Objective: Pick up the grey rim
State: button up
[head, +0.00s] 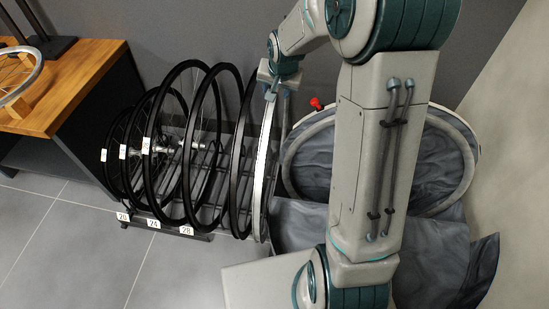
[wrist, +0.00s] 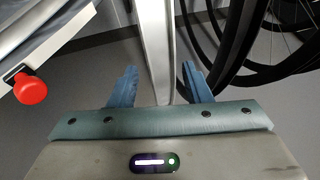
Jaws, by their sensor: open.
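The grey rim (head: 261,170) stands upright, nearly edge-on, at the right end of the row of wheels in the head view. In the wrist view the grey rim (wrist: 156,50) shows as a pale upright band running down between the fingers. My gripper (head: 274,88) is at the top of this rim in the head view. In the wrist view my gripper (wrist: 159,82) is open, with one blue finger on each side of the rim. I cannot tell whether either finger touches it.
Black rims (head: 205,95) and wheels stand close to the left in a floor rack (head: 165,222) with number tags. A wooden bench (head: 75,85) is at far left. Floor is clear at front left.

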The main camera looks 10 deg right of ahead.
jog(key=shift+x, duration=1)
grip_shut()
jog(key=shift+r, duration=0.1)
dwell(0.5)
